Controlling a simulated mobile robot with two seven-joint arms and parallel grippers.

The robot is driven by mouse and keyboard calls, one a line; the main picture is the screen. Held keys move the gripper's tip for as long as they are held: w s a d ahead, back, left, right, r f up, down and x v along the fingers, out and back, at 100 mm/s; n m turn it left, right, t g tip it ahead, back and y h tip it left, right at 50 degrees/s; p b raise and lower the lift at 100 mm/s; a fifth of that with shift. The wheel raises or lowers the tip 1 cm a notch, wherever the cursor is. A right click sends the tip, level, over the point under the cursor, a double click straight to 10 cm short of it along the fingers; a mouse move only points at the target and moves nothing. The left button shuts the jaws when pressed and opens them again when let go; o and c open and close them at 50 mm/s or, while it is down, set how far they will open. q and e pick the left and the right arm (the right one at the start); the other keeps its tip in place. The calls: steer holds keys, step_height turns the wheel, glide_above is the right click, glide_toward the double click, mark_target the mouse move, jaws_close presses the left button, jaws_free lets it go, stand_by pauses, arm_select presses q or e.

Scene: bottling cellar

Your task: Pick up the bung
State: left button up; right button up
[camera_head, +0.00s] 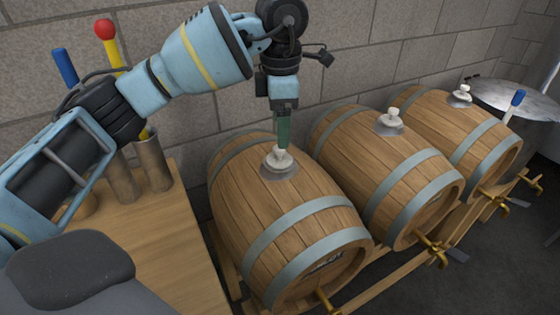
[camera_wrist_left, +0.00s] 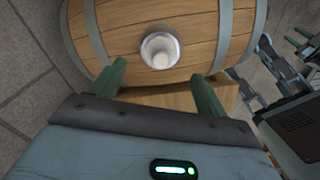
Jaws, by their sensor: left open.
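A pale bung (camera_head: 281,157) stands in the round metal collar (camera_head: 280,173) on top of the nearest wooden barrel (camera_head: 240,193). In the left wrist view the bung (camera_wrist_left: 161,58) lies just beyond the fingertips, about midway between them. My left gripper (camera_head: 283,143) points down right above the bung, with its green fingers close to the bung's top. In the left wrist view the same gripper (camera_wrist_left: 161,76) is open, with nothing between its fingers. I cannot tell whether a finger touches the bung.
The middle barrel (camera_head: 375,160) and the far barrel (camera_head: 445,118) carry similar bungs (camera_head: 391,116) (camera_head: 463,90). Brass taps (camera_head: 436,250) stick out in front. A wooden table (camera_head: 160,235) with metal cylinders (camera_head: 152,160) stands left. A stone wall (camera_head: 350,50) is close behind.

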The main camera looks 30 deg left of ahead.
mark_target(279, 159)
arm_select(q)
steer(key=shift+s+f, duration=0.15)
steer(key=shift+f, duration=3.4)
steer(key=c, duration=1)
